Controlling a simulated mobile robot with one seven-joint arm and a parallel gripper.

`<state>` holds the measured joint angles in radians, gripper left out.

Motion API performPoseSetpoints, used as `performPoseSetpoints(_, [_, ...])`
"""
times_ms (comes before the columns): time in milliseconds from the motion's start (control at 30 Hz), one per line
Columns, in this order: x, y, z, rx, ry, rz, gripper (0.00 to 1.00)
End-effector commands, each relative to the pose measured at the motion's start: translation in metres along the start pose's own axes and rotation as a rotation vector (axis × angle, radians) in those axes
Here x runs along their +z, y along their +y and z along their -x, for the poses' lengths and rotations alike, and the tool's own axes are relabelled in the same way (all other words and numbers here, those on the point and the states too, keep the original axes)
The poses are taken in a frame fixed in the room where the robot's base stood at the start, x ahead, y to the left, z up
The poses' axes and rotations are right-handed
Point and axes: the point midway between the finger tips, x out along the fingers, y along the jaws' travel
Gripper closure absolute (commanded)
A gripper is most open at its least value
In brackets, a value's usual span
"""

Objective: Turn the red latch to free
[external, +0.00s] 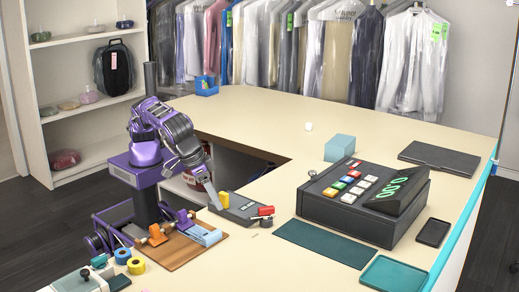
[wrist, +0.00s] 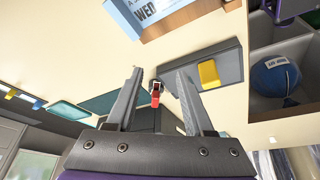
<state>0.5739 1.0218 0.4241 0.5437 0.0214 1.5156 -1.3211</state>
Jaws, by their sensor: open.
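The red latch (external: 265,211) sits at the right end of a grey plate (external: 240,208) on the counter. A yellow block (external: 223,200) is at the plate's other end. My gripper (external: 213,194) is just left of the yellow block in the external view, pointing down, apart from the red latch. In the wrist view the red latch (wrist: 155,98) shows between the two spread fingers of my gripper (wrist: 159,72), farther off. The yellow block (wrist: 209,74) is right of the fingers there. The gripper is open and empty. Lettering on the plate is too small to read.
A black register (external: 330,205) stands right of the plate, with a dark green mat (external: 325,243) before it. A wooden board (external: 178,250) with small parts lies at the front left. The back counter is mostly clear.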

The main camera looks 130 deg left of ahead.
Motion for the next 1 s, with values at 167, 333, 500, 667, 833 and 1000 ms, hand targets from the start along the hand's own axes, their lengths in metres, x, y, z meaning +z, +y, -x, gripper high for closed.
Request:
performPoseSetpoints(167, [0.000, 0.000, 0.000, 0.000, 0.000, 0.000, 0.47])
performPoseSetpoints(333, [-0.008, -0.002, 0.000, 0.006, -0.017, -0.042, 0.17])
performPoseSetpoints(500, [-0.040, -0.012, 0.003, 0.054, -0.092, -0.257, 0.07])
performPoseSetpoints(667, [-0.077, -0.025, 0.009, 0.154, -0.158, -0.544, 0.07])
performPoseSetpoints(833, [-0.114, -0.039, 0.019, 0.295, -0.175, -0.843, 0.07])
performPoseSetpoints(1000, [-0.148, -0.055, 0.033, 0.443, -0.131, -1.126, 0.07])
